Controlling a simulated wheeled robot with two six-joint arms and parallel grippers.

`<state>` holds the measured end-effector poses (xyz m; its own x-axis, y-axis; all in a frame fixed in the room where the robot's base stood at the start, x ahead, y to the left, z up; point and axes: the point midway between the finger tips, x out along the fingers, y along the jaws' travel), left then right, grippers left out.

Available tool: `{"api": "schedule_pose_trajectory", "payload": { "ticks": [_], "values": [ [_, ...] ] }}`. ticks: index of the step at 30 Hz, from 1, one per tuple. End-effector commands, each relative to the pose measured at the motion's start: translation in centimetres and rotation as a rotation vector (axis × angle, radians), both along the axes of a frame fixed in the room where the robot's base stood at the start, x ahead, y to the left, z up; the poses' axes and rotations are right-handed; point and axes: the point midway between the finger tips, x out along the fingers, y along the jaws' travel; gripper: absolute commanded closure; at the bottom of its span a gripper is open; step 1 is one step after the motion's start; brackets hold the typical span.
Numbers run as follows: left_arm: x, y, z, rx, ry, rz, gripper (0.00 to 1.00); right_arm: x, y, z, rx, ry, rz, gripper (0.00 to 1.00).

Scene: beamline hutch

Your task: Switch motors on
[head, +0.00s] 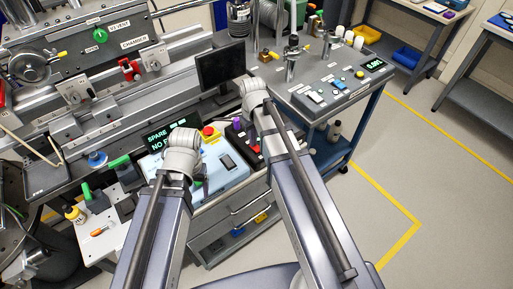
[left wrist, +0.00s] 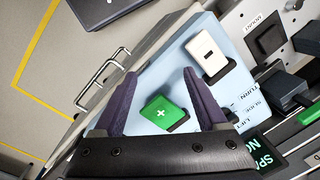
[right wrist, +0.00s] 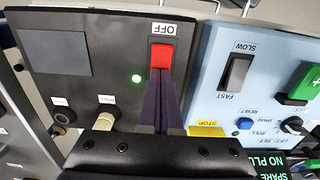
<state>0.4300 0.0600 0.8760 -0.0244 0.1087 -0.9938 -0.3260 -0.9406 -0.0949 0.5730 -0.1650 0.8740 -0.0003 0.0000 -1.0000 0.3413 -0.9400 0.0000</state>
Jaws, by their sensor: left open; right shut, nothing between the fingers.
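A red switch (right wrist: 160,56) labelled OFF sits on a dark panel (right wrist: 90,25) in the right wrist view. My left gripper (left wrist: 155,77) is open over a light blue panel (left wrist: 150,75). Its fingers stand either side of a green piece with a white plus (left wrist: 163,113), apart from it. In the head view my wrists largely hide both grippers.
A white rocker (left wrist: 208,54) stands near the left gripper. The blue panel also has a SLOW/FAST rocker (right wrist: 236,72) and a small blue button (right wrist: 245,124). A red stop button (head: 208,131) and a dark monitor (head: 221,64) stand close by. Open floor (head: 440,160) lies to the right.

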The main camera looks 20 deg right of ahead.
Motion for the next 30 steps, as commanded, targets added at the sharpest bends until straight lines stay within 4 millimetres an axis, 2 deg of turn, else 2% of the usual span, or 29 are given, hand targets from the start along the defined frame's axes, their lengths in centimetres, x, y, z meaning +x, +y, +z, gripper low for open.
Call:
{"api": "schedule_pose_trajectory", "payload": {
  "ticks": [8, 30],
  "values": [
    [0.0, 0.0, 1.1, 0.0, 0.0, 0.0, 0.25, 0.0, 0.0, 1.1, 0.0, 0.0, 0.0, 1.0],
    [0.0, 0.0, 6.8, 0.0, 0.0, 0.0, 0.25, 0.0, 0.0, 6.8, 0.0, 0.0, 0.0, 1.0]
  ]
}}
